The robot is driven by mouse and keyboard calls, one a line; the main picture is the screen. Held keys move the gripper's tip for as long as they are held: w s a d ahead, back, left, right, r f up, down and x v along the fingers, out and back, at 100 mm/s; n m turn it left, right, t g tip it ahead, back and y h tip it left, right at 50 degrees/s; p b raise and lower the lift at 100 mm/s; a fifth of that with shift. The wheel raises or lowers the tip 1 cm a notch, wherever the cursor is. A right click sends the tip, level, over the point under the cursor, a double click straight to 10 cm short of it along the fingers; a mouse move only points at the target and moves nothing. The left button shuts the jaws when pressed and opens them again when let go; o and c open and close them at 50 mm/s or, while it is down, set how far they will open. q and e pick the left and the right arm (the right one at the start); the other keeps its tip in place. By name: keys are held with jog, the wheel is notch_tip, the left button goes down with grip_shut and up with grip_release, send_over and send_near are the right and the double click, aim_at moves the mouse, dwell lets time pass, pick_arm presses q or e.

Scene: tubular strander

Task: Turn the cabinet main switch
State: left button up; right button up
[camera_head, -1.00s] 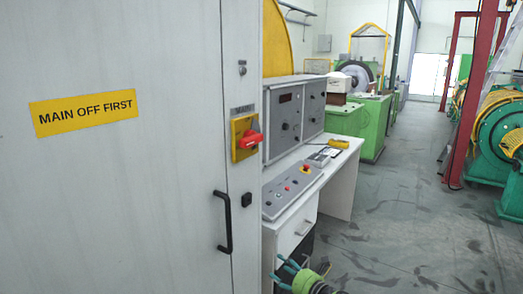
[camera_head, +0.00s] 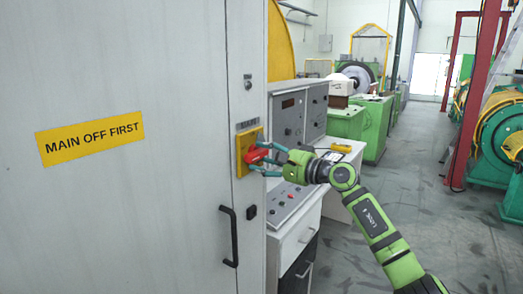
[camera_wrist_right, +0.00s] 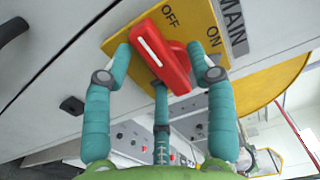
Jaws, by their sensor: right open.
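The main switch is a red handle (camera_head: 257,156) on a yellow plate (camera_head: 242,144) at the right edge of the grey cabinet front. In the right wrist view the red handle (camera_wrist_right: 162,52) has a white stripe, and the yellow plate (camera_wrist_right: 190,15) bears the words OFF and ON. My right gripper (camera_head: 259,158) is at the switch, its teal fingers open. In the wrist view two fingers stand on either side of the handle and a third is below it. I cannot tell whether they touch it. My left gripper is not in view.
The cabinet door (camera_head: 110,210) has a black handle (camera_head: 230,236) and a yellow MAIN OFF FIRST sign (camera_head: 91,139). A control desk (camera_head: 290,203) stands close beside the switch, behind my right arm. The floor (camera_head: 420,215) to the right is open.

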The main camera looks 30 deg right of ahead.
jog(key=shift+w+a+r, duration=0.1)
jog(key=shift+w+a, duration=0.05)
jog(key=shift+w, duration=0.3)
jog(key=shift+f, duration=0.2)
jog(key=c, duration=1.1)
grip_shut()
